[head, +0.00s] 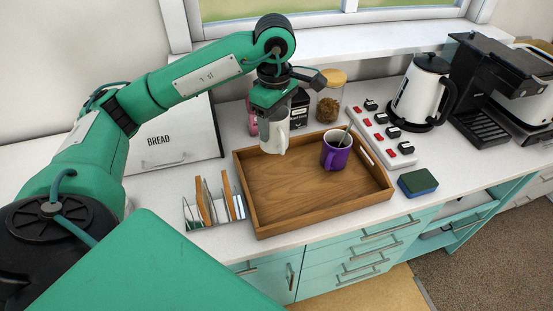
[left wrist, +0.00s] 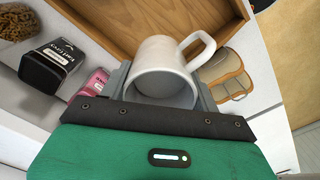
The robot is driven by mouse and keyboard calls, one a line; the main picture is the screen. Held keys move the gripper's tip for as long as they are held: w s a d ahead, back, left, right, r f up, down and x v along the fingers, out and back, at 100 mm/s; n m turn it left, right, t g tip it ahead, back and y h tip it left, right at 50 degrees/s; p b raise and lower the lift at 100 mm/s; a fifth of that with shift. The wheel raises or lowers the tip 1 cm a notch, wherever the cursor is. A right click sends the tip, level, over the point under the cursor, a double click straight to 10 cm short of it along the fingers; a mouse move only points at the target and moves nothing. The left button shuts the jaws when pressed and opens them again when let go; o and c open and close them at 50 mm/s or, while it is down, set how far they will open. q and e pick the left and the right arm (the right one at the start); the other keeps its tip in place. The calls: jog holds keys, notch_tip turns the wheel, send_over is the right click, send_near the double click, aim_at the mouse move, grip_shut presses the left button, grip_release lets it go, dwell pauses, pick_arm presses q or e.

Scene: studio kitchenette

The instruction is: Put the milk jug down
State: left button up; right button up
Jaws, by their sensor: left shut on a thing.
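The milk jug (head: 273,138) is white, with its handle showing in the left wrist view (left wrist: 160,55). My left gripper (head: 271,108) is shut on it, with a finger on either side of the body in the left wrist view (left wrist: 161,88). In the head view the jug looks upright and overlaps the back left corner of the wooden tray (head: 262,222). I cannot tell whether its base touches anything. My right gripper is not in view.
A purple mug (head: 336,152) with a spoon stands in the tray's back right part; the tray's left and front floor is bare. A rack (head: 212,207) is left of the tray, a bread bin (head: 172,140) behind it. A sponge (head: 417,182) and power strip (head: 380,136) are right.

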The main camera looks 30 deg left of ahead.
pick_arm(q)
notch_tip(320, 180, down, 13)
jog(key=shift+r+p, duration=0.2)
jog(key=shift+p, duration=1.05)
jog(key=shift+f, duration=0.15)
jog(key=o, duration=1.2)
jog(key=shift+s, duration=0.1)
